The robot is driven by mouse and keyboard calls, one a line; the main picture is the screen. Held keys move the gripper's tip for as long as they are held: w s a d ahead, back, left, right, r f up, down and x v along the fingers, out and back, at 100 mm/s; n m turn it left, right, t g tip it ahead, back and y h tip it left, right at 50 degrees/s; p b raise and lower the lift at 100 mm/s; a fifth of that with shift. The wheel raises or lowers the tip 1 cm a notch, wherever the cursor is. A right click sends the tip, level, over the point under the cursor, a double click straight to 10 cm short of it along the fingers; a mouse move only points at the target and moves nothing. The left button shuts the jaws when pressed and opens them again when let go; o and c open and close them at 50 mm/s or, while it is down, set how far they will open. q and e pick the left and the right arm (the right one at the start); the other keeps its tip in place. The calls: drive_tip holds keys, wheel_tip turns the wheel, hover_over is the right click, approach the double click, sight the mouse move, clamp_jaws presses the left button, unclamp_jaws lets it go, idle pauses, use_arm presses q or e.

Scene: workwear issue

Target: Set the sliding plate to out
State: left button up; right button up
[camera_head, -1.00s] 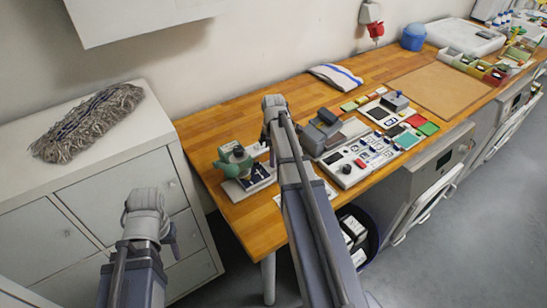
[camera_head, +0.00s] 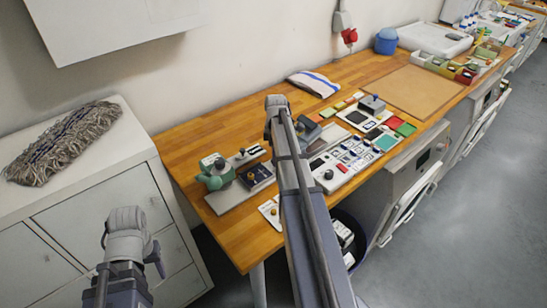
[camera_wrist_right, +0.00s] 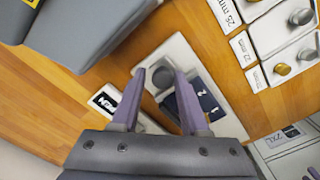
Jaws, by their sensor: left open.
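A dark blue plate with a knob (camera_head: 256,175) lies on a grey base beside a green device (camera_head: 215,172) at the table's left end. It looks like the sliding plate, but its setting is not readable. In the right wrist view a pale board (camera_wrist_right: 226,122) carries a dark round knob (camera_wrist_right: 162,77) and a dark blue panel (camera_wrist_right: 205,98) with white marks. My right gripper (camera_wrist_right: 160,72) is open, its fingertips on either side of the knob with gaps. My left gripper (camera_head: 126,222) is open and empty at the lower left, away from the table.
A white control board (camera_head: 352,153) lies right of my right arm. A grey machine (camera_wrist_right: 85,28) is close to my right gripper. A mop head (camera_head: 62,143) lies on the white cabinet (camera_head: 110,178). A dark bin (camera_head: 350,220) stands below the table's front edge.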

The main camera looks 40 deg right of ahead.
drive_tip(key=o, duration=0.3)
wheel_tip(320, 180, up, 8)
drive_tip(key=p, duration=0.8)
drive_tip(key=shift+s+f, duration=0.1)
drive_tip(key=shift+f, duration=0.1)
idle(0.3)
